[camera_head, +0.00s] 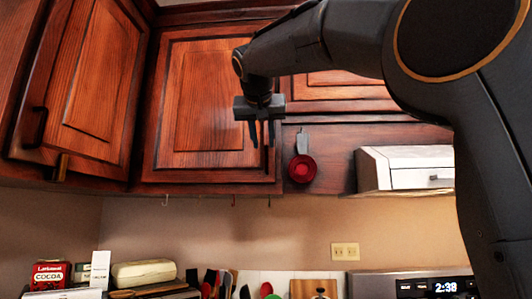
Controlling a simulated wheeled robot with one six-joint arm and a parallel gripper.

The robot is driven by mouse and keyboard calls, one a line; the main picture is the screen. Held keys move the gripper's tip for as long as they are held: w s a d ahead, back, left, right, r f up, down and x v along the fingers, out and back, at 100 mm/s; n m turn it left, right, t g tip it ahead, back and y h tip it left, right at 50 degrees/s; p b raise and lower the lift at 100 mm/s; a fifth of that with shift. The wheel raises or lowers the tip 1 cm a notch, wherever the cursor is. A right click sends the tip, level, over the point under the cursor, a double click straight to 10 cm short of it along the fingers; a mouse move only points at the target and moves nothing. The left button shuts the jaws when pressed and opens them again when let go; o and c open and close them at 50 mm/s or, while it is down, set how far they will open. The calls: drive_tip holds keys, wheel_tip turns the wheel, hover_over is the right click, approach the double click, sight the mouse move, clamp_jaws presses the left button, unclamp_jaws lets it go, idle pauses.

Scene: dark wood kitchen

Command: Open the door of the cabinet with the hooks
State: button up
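The cabinet with the hooks has a reddish-brown wooden door (195,150) in the middle of the head view, and the door looks shut. Small hooks (165,201) hang in a row under its bottom edge. A dark vertical handle (267,160) shows near the door's lower right edge, partly hidden by my gripper. My gripper (262,137) hangs with its fingers pointing down in front of the right side of the door, by the handle. The fingers are apart with nothing visible between them. I cannot tell whether they touch the handle.
A corner cabinet door (95,75) with a dark handle is at the left. A red measuring cup (302,168) hangs right of the door, beside a white box-like unit (405,167). Below are a cocoa tin (50,275), utensils and a stove clock panel (430,287).

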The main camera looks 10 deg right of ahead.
sight(266, 150)
drive_tip(key=shift+w+d+f+p, duration=0.15)
drive_tip(key=shift+w+d+p, duration=0.25)
drive_tip(key=shift+w, duration=0.65)
drive_tip(key=shift+w+d+f+p, duration=0.15)
drive_tip(key=shift+w+d+p, duration=0.25)
drive_tip(key=shift+w, duration=0.65)
drive_tip(key=shift+w+d+f+p, duration=0.15)
drive_tip(key=shift+w+d+p, duration=0.25)
drive_tip(key=shift+w, duration=0.65)
clamp_jaws()
